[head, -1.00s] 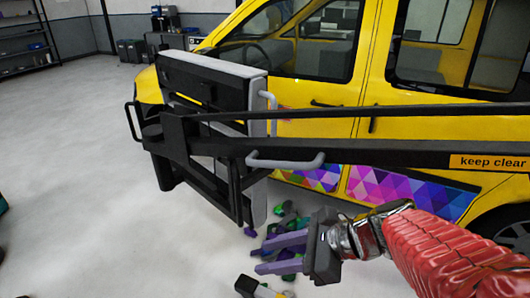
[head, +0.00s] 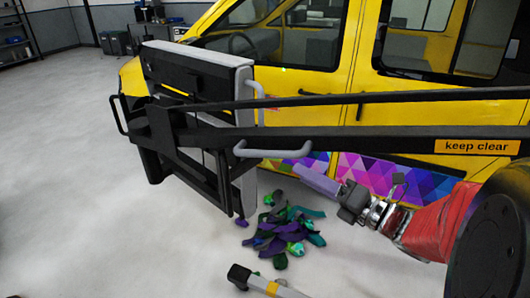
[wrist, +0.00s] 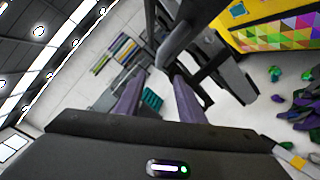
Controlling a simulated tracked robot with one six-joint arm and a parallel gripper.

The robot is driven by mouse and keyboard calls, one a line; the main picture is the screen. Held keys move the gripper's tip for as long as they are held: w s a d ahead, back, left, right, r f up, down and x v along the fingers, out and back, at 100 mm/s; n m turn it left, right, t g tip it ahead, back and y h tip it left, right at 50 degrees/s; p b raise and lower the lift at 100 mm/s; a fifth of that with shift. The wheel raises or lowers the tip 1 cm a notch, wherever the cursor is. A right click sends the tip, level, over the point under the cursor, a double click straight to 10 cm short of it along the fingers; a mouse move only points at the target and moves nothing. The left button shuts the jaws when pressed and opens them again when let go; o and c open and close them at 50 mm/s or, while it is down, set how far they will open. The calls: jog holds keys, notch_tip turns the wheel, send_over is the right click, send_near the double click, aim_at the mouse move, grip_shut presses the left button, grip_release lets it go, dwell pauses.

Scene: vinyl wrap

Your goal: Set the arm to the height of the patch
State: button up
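The patch of multicoloured triangles (head: 382,174) is stuck low on the side of the yellow van (head: 300,75). A further part of the pattern shows to its left, partly behind a dark frame. The pattern also shows at the upper right of the wrist view (wrist: 278,32). My gripper (head: 303,174) is in front of the van, its purple fingers level with the patterned band in the head picture, overlapping its left part. I cannot tell its distance from the door. In the wrist view my gripper (wrist: 158,80) has its two fingers apart with nothing between them.
A dark bar labelled "keep clear" (head: 477,146) and a bulky black panel with grey handles (head: 200,90) stand between me and the van. A pile of purple and green scraps (head: 285,228) lies on the floor below my gripper. Open floor (head: 70,190) extends left.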

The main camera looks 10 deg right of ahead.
aim_at(266, 155)
jog(key=shift+w, duration=0.1)
jog(key=shift+x, duration=6.85)
jog(key=shift+c, duration=0.6)
grip_shut()
jog(key=shift+f, duration=0.1)
